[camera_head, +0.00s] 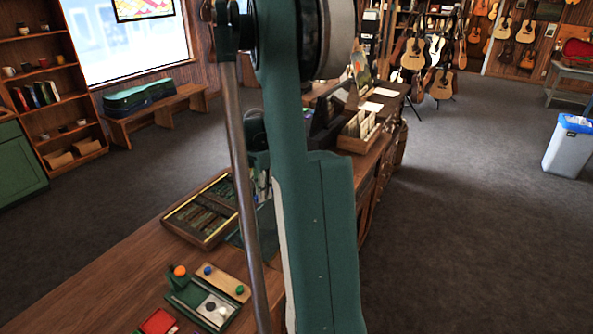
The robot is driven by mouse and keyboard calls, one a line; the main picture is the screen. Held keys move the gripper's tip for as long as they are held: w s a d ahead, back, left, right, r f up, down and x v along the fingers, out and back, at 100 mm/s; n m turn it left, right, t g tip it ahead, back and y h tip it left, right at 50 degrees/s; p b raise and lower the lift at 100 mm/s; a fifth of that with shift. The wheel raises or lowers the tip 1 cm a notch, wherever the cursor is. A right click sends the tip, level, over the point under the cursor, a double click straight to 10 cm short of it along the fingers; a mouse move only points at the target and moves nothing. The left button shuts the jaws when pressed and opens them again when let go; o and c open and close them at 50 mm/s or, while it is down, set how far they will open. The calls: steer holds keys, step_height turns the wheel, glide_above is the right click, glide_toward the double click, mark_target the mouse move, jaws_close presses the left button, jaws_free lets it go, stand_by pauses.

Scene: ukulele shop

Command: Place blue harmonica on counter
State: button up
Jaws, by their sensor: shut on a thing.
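The wooden counter (115,270) runs from the lower left toward the back middle. My green arm (320,235) and a thin grey rod cross the middle of the view and hide part of the counter. I cannot make out my gripper; it is hidden behind the arm or outside the picture. I cannot identify a blue harmonica anywhere in view.
A wooden framed case (207,210) lies on the counter, with a green tray (200,302), a small board (222,282) and a red item (158,322) nearer. A card box (358,135) stands farther back. The counter's left part is bare. A grey bin (568,150) stands right.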

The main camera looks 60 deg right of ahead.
stand_by(0.3)
glide_above(264, 218)
steer(key=shift+d+f, duration=0.15)
steer(key=shift+f, duration=3)
steer(key=shift+f, duration=1.85)
steer(key=shift+f, duration=0.2)
steer(key=o, duration=0.9)
steer(key=shift+r, duration=0.15)
step_height(264, 218, up, 12)
steer(key=shift+w+r, duration=0.1)
